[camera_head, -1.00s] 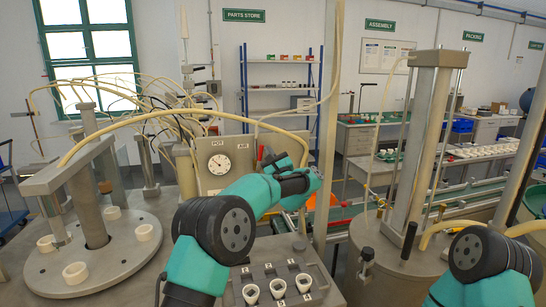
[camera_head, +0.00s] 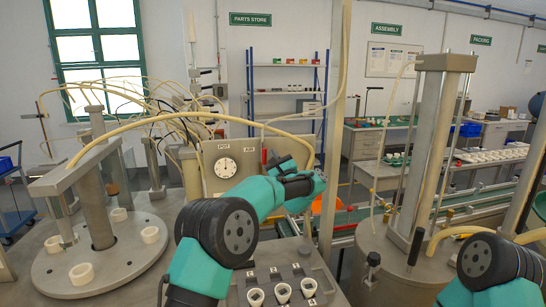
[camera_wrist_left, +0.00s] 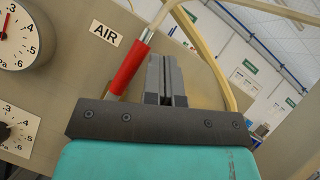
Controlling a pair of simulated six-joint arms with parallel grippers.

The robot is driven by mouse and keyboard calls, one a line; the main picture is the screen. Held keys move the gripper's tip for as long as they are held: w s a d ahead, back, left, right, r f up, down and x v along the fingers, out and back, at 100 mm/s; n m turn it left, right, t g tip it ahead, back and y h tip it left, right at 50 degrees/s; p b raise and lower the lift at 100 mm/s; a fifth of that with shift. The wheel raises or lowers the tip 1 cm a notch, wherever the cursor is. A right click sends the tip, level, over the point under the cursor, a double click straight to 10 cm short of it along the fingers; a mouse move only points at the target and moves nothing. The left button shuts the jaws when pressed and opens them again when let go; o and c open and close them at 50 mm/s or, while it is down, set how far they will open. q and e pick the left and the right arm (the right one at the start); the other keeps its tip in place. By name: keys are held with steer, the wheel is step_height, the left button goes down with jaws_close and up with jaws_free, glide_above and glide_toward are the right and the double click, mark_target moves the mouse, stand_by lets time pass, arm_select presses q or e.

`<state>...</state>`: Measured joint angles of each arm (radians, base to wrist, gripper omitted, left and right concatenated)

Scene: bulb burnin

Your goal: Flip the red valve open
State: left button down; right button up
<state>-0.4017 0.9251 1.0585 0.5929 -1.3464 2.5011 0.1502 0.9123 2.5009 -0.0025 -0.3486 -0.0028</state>
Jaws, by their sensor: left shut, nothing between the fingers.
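The red valve handle (camera_wrist_left: 130,67) shows in the left wrist view as a red sleeve on a metal lever, tilted up to the right beside the AIR label (camera_wrist_left: 106,33). My left gripper (camera_wrist_left: 167,62) is shut and empty, with its fingers just right of the handle. I cannot tell whether they touch it.
A round gauge (camera_head: 225,167) sits on the panel, left of the AIR label. A pale hose (camera_wrist_left: 220,60) curves close to my left fingers. A block with white cups (camera_head: 283,291) stands below my left arm. A metal drum with a column (camera_head: 400,262) stands right.

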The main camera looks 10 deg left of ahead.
arm_select(q)
steer(key=s+d, duration=0.5)
steer(key=d, duration=0.6)
steer(key=shift+d+f, duration=0.15)
steer(key=shift+d, duration=0.25)
steer(key=shift+s, duration=0.1)
